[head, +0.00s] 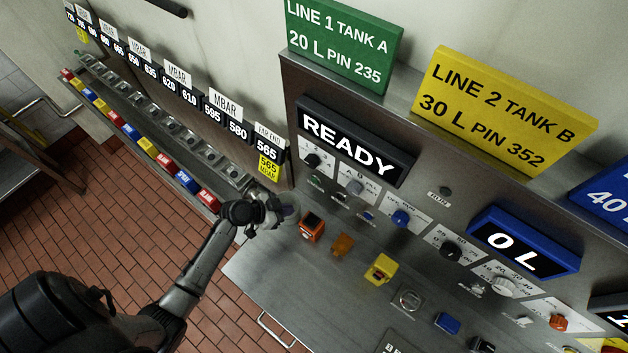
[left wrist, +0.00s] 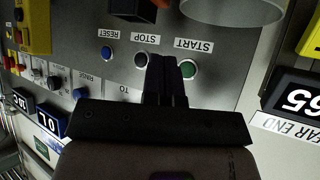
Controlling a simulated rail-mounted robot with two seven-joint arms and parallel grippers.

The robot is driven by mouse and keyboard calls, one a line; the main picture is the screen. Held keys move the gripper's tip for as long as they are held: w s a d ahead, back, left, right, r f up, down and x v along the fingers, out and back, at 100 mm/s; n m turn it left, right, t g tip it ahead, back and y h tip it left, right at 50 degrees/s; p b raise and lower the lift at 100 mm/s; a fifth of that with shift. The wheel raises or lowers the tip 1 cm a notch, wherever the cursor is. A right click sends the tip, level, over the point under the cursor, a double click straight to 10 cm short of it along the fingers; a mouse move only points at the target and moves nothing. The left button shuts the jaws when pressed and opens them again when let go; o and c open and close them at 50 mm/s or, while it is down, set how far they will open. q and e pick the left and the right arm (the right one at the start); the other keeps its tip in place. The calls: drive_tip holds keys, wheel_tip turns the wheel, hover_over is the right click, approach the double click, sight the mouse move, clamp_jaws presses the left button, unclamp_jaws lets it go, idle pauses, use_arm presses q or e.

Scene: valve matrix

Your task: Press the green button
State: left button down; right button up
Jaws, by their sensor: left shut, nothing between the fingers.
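The green button (left wrist: 189,68) sits on the grey metal panel under the START label (left wrist: 194,46), which reads upside down in the left wrist view. My left gripper (left wrist: 163,60) is shut and empty. Its fingertips appear just left of the green button, between it and the dark STOP button (left wrist: 141,60). I cannot tell whether the fingertips touch the panel. My right gripper is not in view.
A blue RESET button (left wrist: 106,52) lies left of STOP. In the head view an orange box (head: 312,227), a yellow box (head: 380,270) and a blue block (head: 447,323) stand on the console ledge. The READY display (head: 350,140) is above. A row of valves runs off left.

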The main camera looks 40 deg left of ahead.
sight(315, 180)
use_arm(q)
drive_tip(key=w+b, duration=0.2)
drive_tip(key=w, duration=0.6)
drive_tip(key=shift+w, duration=0.4)
idle(0.6)
idle(0.9)
drive_tip(key=shift+b, duration=0.3)
idle(0.3)
drive_tip(key=shift+w, duration=0.2)
